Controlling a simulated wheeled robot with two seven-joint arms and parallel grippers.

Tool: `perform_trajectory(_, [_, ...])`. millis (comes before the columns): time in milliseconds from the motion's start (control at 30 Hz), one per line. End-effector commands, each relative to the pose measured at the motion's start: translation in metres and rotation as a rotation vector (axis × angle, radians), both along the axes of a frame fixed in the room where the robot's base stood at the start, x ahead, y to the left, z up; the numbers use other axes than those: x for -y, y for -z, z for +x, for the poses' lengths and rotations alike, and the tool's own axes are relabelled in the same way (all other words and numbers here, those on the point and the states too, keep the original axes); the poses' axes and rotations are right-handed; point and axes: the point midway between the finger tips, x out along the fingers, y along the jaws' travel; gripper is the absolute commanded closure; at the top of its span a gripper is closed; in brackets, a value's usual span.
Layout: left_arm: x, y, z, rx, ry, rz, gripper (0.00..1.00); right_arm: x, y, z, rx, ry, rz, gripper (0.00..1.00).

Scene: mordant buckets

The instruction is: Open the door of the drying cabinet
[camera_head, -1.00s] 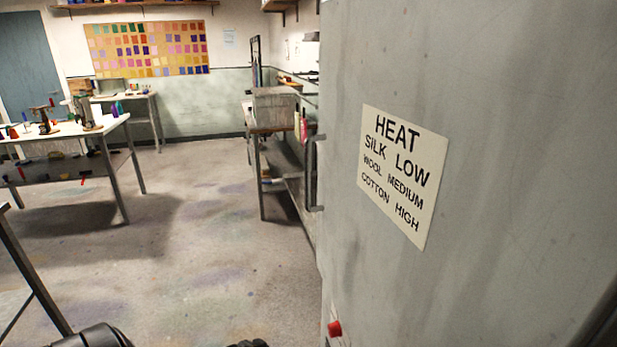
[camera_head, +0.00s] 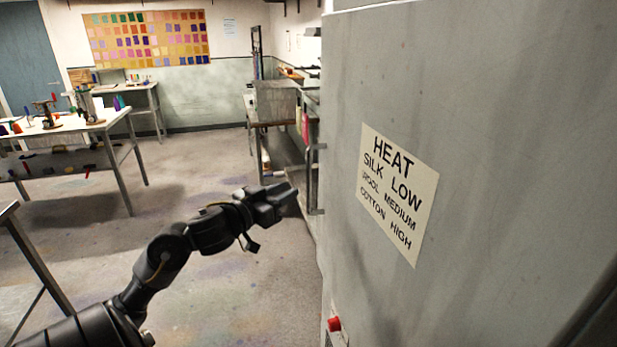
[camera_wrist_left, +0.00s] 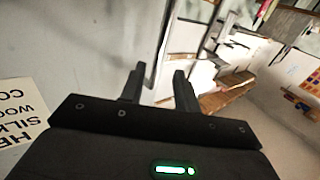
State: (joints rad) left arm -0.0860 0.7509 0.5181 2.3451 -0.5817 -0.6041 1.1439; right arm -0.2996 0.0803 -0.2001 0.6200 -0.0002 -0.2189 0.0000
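The drying cabinet's grey door (camera_head: 480,120) fills the right of the head view and looks shut. A white heat label (camera_head: 398,195) is on it. Its vertical bar handle (camera_head: 313,180) stands out at the door's left edge. My left gripper (camera_head: 286,199) is just left of the handle's lower half, seemingly apart from it. In the left wrist view, the two fingers of my left gripper (camera_wrist_left: 160,88) are spread with nothing gripped. A bar that looks like the handle (camera_wrist_left: 163,45) lies ahead of the gap between them. My right gripper is not in view.
A red knob (camera_head: 334,324) sits low on the cabinet. A bench (camera_head: 270,120) stands behind the handle. A white work table (camera_head: 60,130) is at the left, and another table's edge (camera_head: 35,260) is nearer. The floor between is clear.

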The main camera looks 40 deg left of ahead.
Motion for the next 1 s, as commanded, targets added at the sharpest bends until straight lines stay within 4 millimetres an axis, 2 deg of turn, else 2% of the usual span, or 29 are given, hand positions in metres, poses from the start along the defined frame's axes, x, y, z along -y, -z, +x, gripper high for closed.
perform_trajectory(300, [0.001,-0.002,0.058,0.002,0.0,-0.005,0.68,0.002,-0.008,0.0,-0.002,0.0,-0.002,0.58])
perform_trajectory(500, [0.002,-0.001,0.086,0.0,0.0,-0.003,0.68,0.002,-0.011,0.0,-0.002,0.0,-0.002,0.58])
perform_trajectory(700, [0.002,0.0,0.096,-0.001,0.001,0.0,0.68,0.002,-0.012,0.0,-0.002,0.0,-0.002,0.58])
perform_trajectory(933, [0.002,0.0,0.097,-0.001,0.001,0.0,0.68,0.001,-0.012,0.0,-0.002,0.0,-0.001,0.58])
perform_trajectory(1000, [0.002,0.0,0.097,-0.001,0.001,0.0,0.75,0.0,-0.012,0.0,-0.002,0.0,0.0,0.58])
